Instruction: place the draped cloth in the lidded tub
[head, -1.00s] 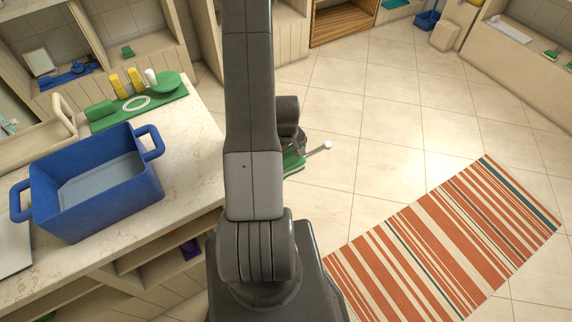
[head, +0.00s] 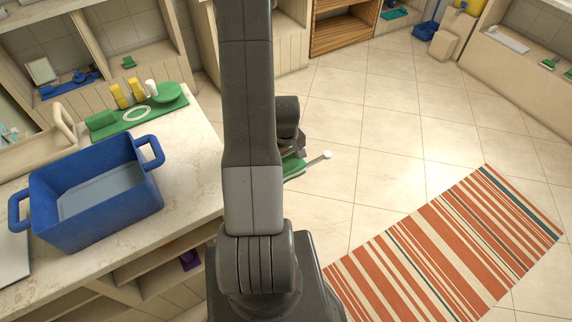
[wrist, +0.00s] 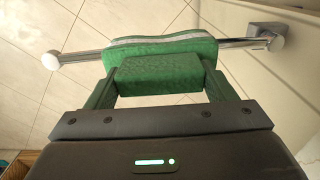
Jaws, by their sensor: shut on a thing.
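The draped cloth (wrist: 165,50) is green with a pale stripe and hangs over a chrome rail (wrist: 85,57) in the wrist view. My gripper (wrist: 160,75) is shut on the cloth, with one finger at each side of it. In the head view a small part of the green cloth (head: 293,166) shows beside my arm, with the rail's pale end (head: 326,155) to its right. My arm hides the rest. A beige bin (head: 445,45) stands on the floor at the back right; I cannot tell whether it is the lidded tub.
An open blue tub (head: 145,200) with two handles stands on the left counter (head: 195,150). Behind it is a green mat (head: 115,130) with yellow bottles. A striped rug (head: 440,245) lies on the right. The tiled floor (head: 395,130) beyond it is clear.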

